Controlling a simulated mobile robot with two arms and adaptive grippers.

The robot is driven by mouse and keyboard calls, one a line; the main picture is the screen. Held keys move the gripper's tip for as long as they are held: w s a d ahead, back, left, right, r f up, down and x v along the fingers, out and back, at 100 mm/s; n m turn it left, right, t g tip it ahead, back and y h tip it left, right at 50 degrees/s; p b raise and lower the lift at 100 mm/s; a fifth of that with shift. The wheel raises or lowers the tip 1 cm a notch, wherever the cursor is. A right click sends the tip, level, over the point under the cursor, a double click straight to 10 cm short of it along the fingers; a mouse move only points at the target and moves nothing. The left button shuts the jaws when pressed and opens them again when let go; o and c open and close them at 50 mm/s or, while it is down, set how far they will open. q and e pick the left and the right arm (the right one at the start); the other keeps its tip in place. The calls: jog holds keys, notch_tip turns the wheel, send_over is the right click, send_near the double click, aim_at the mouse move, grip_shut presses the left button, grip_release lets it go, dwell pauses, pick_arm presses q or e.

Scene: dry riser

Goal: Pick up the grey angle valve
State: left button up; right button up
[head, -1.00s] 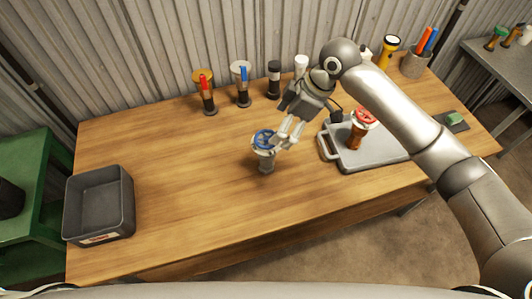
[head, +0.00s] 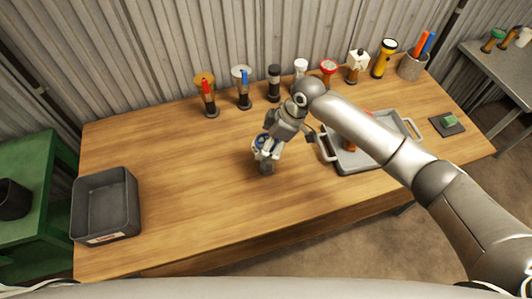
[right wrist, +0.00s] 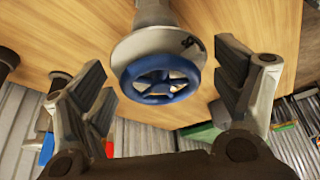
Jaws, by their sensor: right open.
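The grey angle valve (head: 266,168) stands upright on the wooden table, left of the tray, with a blue handwheel on top. My right gripper (head: 266,148) is at its top and partly hides it in the head view. In the right wrist view, the blue handwheel (right wrist: 161,78) and its pale grey collar sit between the two spread fingers of my right gripper (right wrist: 162,80). Gaps show on both sides of the wheel. My left gripper is not in view.
A grey tray (head: 370,157) carries a red-topped valve, mostly hidden by my right arm. Several valves and fittings, a yellow torch (head: 384,58) and a pen cup (head: 412,67) line the back. A dark bin (head: 106,205) stands at the left. The front middle is clear.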

jog(key=shift+a+f, duration=0.1)
jog(key=shift+f, duration=0.2)
jog(key=c, duration=1.6)
jog(key=shift+w+r, duration=0.1)
jog(key=shift+r, duration=0.05)
